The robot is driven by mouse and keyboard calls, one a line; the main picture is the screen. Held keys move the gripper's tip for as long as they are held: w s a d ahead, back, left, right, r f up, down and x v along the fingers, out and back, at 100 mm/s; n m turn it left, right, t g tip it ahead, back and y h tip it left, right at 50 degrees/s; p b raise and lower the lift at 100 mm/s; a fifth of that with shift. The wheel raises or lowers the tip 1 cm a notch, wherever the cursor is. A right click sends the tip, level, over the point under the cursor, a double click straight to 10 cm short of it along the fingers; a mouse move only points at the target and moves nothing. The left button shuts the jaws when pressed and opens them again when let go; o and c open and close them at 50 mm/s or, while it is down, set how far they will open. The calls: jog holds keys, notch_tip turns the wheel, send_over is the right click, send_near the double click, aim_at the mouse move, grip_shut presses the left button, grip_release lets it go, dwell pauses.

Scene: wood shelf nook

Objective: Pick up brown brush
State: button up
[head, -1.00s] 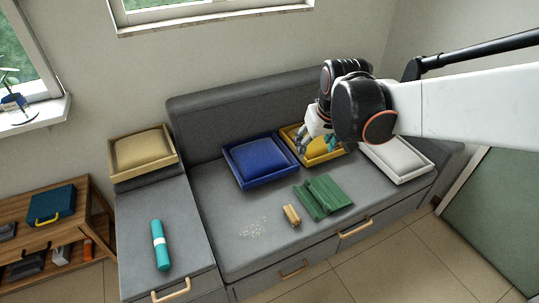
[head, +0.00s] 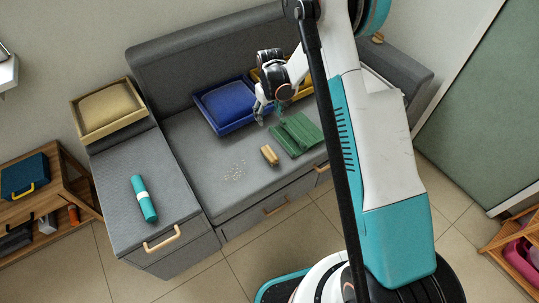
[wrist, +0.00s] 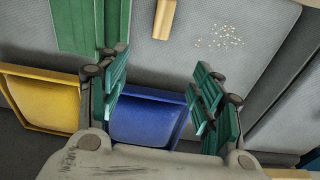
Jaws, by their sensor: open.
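The brown brush (head: 269,155) is a small tan block lying on the grey sofa seat, beside a folded green cloth. In the wrist view the brush (wrist: 164,18) shows at the top edge, partly cut off. My gripper (head: 267,115) is above the seat near the front edge of the blue tray, behind the brush and apart from it. In the wrist view my gripper (wrist: 163,92) has its green fingers spread wide with nothing between them.
The green cloth (head: 296,134) lies right of the brush, and pale crumbs (head: 234,171) lie left of it. Behind are a blue tray (head: 222,107) and a yellow tray (wrist: 41,95) with cushions. A teal roll (head: 143,198) lies on the left section.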

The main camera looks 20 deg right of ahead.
jog(key=g+b, duration=0.1)
jog(key=b, duration=0.2)
send_over(270, 153)
jog(key=f, duration=2)
jog(key=shift+a+f, duration=0.25)
jog(key=shift+f, duration=0.05)
jog(key=shift+w+d+f+b, duration=0.1)
jog(key=shift+f+b, duration=0.55)
jog(key=shift+f, duration=0.8)
jog(key=shift+d+f+b, duration=0.1)
jog(key=shift+f+b, duration=0.55)
jog(key=shift+f, duration=0.75)
jog(key=shift+r, duration=0.1)
jog(key=c, duration=1.3)
notch_tip(270, 153, up, 20)
jog(key=p, duration=0.6)
jog(key=shift+p, duration=0.4)
